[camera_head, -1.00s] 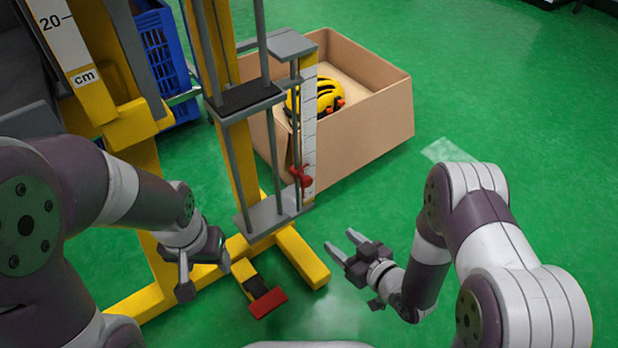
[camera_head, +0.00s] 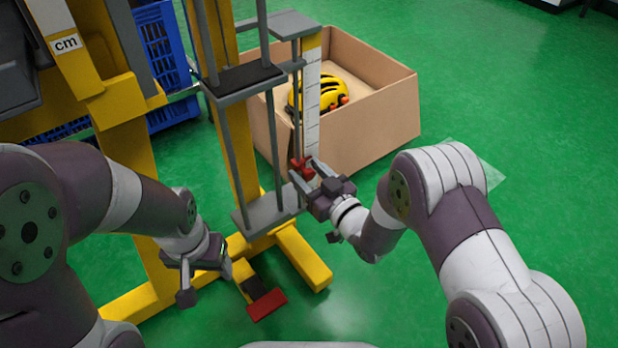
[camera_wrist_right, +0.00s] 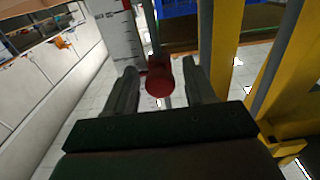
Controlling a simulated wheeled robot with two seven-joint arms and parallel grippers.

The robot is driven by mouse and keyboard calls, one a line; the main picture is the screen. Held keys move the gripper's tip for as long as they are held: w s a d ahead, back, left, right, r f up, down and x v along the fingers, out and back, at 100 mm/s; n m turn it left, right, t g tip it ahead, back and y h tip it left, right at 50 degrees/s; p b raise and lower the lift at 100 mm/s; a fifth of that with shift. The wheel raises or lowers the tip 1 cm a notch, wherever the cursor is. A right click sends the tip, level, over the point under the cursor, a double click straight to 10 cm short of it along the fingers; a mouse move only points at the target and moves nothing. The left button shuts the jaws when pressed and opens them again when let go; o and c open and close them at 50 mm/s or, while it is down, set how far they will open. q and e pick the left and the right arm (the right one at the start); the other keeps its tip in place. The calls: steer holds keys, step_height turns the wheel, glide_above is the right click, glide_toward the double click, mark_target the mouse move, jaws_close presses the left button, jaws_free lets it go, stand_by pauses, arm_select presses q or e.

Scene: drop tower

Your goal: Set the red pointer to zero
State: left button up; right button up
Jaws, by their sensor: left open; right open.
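The red pointer (camera_head: 301,167) sits on a thin rod beside the white scale (camera_head: 312,95), near the lower part of the drop tower. My right gripper (camera_head: 304,180) is open at the pointer, with its fingers reaching toward it. In the right wrist view the pointer's round red end (camera_wrist_right: 159,76) lies between the two open fingers (camera_wrist_right: 163,88), with a gap to the finger on each side. The scale (camera_wrist_right: 118,30) stands behind to the left. My left gripper (camera_head: 204,283) is open and empty, low in front of the yellow frame.
The yellow frame (camera_head: 300,255) carries grey guide rods and a dark platform (camera_head: 243,78). A red pedal (camera_head: 266,304) lies at its foot. A cardboard box (camera_head: 365,135) holding a yellow helmet (camera_head: 318,92) stands behind. A blue crate (camera_head: 160,50) is at the back left. Green floor is free at right.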

mark_target(309, 170)
steer(key=shift+c, duration=0.3)
jaws_close()
step_height(309, 170, up, 19)
steer(key=p, duration=1.6)
steer(key=shift+f, duration=0.2)
steer(key=shift+o, duration=0.3)
jaws_free()
